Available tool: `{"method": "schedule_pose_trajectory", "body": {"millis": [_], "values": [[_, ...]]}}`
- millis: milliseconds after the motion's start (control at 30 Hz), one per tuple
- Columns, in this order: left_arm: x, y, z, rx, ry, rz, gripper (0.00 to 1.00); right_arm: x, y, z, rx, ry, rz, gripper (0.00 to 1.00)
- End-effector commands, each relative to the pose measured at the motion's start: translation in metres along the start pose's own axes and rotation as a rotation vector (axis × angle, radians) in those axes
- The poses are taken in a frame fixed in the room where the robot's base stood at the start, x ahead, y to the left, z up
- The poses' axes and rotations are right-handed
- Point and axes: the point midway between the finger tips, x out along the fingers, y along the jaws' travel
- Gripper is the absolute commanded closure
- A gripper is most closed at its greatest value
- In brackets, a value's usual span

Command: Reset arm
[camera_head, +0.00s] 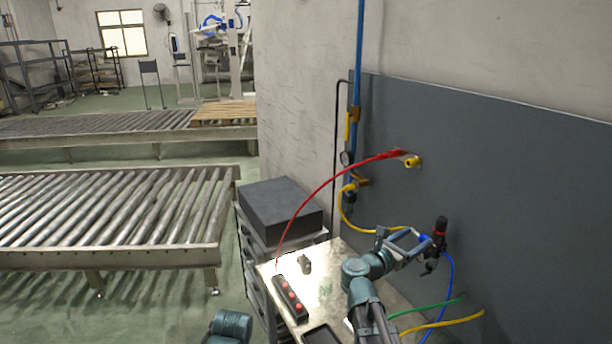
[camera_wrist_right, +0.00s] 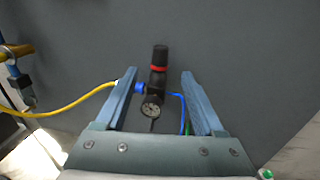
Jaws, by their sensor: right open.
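My right gripper (camera_head: 408,241) reaches out over the metal table toward the grey wall panel. In the right wrist view its two blue-grey fingers (camera_wrist_right: 153,88) are spread apart with nothing held between them. A black regulator with a red ring and a round gauge (camera_head: 438,235) is on the panel just beyond the fingertips. In the right wrist view the regulator (camera_wrist_right: 157,80) shows between the fingers, apart from both. My left gripper is not in view; a rounded teal part at the bottom of the head view appears to be my left arm.
The metal table (camera_head: 335,258) carries a black box with several red buttons (camera_head: 291,298) and a small dark fitting (camera_head: 304,263). A red hose (camera_head: 318,193) arcs to a yellow fitting (camera_head: 413,161) on the panel. Yellow, green and blue hoses hang near my right arm. Roller conveyors (camera_head: 110,215) stand left.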

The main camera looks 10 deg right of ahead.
Motion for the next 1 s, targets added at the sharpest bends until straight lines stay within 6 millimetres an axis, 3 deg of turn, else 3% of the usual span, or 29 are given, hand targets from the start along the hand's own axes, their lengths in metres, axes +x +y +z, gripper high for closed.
{"method": "schedule_pose_trajectory", "body": {"millis": [133, 267, 400, 500, 600, 767, 900, 967, 1000], "values": [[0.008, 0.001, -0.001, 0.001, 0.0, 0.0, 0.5, -0.013, 0.031, 0.004, -0.1, -0.06, 0.127, 0.3], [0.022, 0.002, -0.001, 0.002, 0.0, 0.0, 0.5, -0.054, 0.098, 0.008, -0.347, -0.213, 0.397, 0.3], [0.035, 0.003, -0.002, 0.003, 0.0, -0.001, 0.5, -0.127, 0.169, -0.004, -0.68, -0.439, 0.706, 0.3], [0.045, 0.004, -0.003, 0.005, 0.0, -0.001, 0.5, -0.186, 0.205, -0.029, -0.921, -0.613, 0.905, 0.3], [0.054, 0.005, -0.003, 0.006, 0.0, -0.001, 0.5, -0.247, 0.226, -0.064, -1.163, -0.8, 1.091, 0.3], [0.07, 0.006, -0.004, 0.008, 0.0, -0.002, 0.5, -0.335, 0.226, -0.14, -1.555, -1.128, 1.373, 0.3], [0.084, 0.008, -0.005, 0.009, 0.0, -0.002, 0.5, -0.392, 0.192, -0.215, -1.891, -1.434, 1.617, 0.3], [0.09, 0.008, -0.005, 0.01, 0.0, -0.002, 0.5, -0.408, 0.169, -0.245, -2.028, -1.564, 1.724, 0.3], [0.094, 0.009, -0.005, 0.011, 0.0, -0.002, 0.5, -0.416, 0.152, -0.264, 2.002, 1.561, -1.701, 0.3]]}}
